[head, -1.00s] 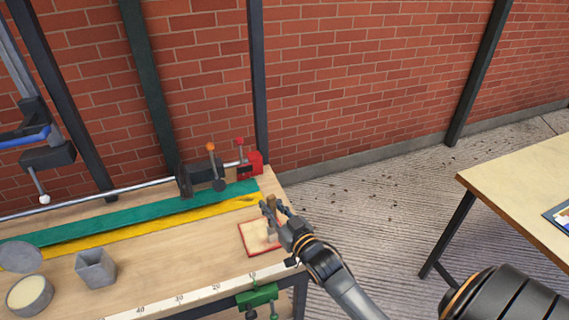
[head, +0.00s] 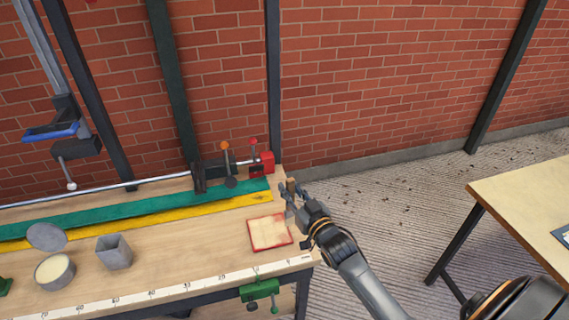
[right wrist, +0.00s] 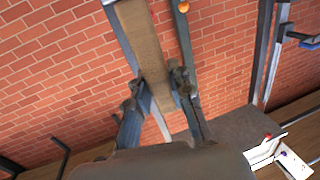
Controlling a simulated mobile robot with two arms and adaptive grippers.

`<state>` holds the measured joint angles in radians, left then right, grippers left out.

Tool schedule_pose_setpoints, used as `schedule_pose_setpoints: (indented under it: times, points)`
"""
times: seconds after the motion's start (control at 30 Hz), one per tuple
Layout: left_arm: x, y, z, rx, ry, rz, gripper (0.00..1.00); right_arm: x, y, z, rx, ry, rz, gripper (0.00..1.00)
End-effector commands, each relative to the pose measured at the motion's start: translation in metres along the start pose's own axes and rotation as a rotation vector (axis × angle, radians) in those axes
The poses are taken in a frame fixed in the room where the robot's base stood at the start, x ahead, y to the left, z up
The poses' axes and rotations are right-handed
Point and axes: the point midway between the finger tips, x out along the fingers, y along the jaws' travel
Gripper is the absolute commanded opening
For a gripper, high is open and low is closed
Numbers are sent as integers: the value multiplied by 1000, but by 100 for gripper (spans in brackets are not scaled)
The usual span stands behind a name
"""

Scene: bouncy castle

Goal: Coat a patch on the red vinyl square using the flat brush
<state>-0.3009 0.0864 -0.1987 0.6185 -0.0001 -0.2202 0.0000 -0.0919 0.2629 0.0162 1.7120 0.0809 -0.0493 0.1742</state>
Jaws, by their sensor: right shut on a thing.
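The red vinyl square (head: 269,233) lies flat near the right end of the workbench. A pale cream layer covers most of it, with red showing along its edges and at the upper right. My right gripper (head: 291,194) is shut on the flat brush (head: 290,187), just beyond the square's upper right corner and seemingly above the bench. The brush's wooden handle (right wrist: 145,50) stands between the fingers in the right wrist view; its bristles are hard to make out. An open round tin (head: 54,271) of cream paste sits at the left. My left gripper is not in view.
A grey square cup (head: 114,252) and a round lid (head: 47,236) stand near the tin. Green and yellow strips (head: 120,215) and a bar clamp (head: 230,170) line the back. A ruler (head: 160,295) and green clamp (head: 259,289) are at the front edge.

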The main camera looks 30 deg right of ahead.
Motion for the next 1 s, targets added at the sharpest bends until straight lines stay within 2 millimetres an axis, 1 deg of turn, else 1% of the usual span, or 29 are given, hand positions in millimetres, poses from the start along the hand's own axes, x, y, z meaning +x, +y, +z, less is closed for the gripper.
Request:
schedule_pose_setpoints:
  times: [0.03,0.23,1.0]
  points:
    - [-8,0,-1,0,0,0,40,2,0,-9,0,1,0,0]
    - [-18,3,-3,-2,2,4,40,7,1,-21,0,-1,0,0]
    - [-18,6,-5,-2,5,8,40,8,2,-22,0,0,0,0]
